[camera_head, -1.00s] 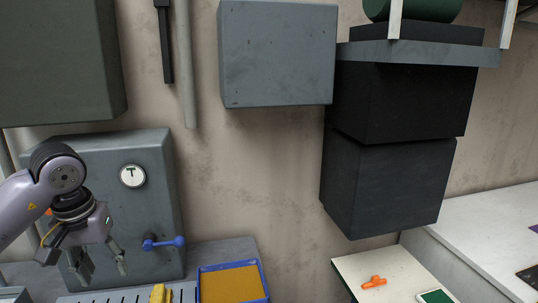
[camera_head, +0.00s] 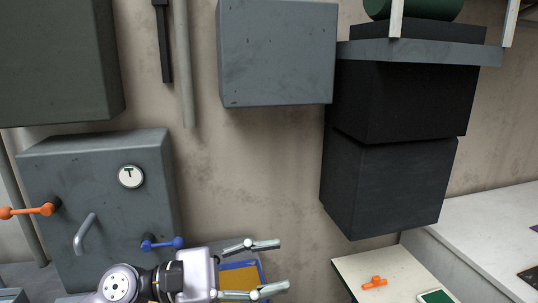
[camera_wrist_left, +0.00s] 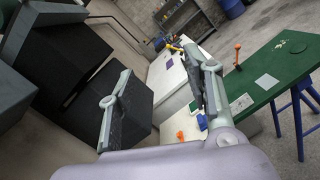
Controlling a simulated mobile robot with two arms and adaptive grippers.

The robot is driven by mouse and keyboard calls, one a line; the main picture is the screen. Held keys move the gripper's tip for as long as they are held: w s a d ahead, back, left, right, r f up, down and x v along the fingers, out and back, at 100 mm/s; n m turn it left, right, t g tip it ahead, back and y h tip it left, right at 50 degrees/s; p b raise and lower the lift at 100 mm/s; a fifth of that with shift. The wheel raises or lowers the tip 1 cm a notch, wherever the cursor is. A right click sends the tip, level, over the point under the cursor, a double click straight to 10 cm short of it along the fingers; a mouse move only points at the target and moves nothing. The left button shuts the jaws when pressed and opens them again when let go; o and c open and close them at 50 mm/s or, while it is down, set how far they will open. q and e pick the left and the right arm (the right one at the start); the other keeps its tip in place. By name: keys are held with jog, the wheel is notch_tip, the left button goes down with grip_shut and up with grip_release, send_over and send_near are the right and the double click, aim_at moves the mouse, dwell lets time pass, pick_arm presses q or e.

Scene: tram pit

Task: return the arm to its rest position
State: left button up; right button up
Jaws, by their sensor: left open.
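My left gripper (camera_head: 281,265) is low in the head view, its two fingers spread apart and pointing right. Nothing is between the fingers. It is in front of the yellow tray with a blue rim (camera_head: 262,268) and covers much of it. In the left wrist view my open left gripper (camera_wrist_left: 157,68) shows both fingers, also empty. My left forearm comes in from the bottom edge. My right gripper is not in view.
A grey cabinet (camera_head: 100,200) with a gauge, blue valve handle (camera_head: 162,244) and orange handle (camera_head: 28,210) stands left. Dark boxes (camera_head: 390,185) hang on the wall. A pale table (camera_head: 360,265) bears an orange piece (camera_head: 374,282). The wrist view shows a green table (camera_wrist_left: 280,65).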

pick_arm(q)
jog(key=w+a+n+t+y, duration=0.4)
jog(key=n+t, duration=0.5)
jog(key=n, duration=0.6)
jog(key=w+a+n+t+y, duration=0.2)
jog(key=a+n+t+y, duration=0.45)
jog(key=n, duration=0.95)
jog(key=s+a+f+n+g+y, duration=0.1)
jog(key=a+f+n+y, duration=0.35)
jog(key=f+n, duration=0.35)
jog(key=s+a+f+n+g+y, duration=0.1)
jog(key=a+f+n+y, duration=0.35)
jog(key=f+n, duration=0.35)
jog(key=s+f+n+g, duration=1)
jog(key=s+f+g, duration=0.3)
jog(key=s+f, duration=0.95)
notch_tip(320, 180, down, 31)
jog(key=s+b, duration=0.3)
jog(key=b, duration=0.3)
jog(key=s+a+f+g+b, duration=0.1)
jog(key=s+a+f+b, duration=0.1)
jog(key=s+f, duration=0.6)
jog(key=s+a+f+g+b, duration=0.1)
jog(key=s+f+b, duration=0.1)
jog(key=s+f, duration=0.6)
notch_tip(320, 180, down, 3)
jog(key=shift+a+m+h, duration=0.35)
jog(key=shift+a+m, duration=0.05)
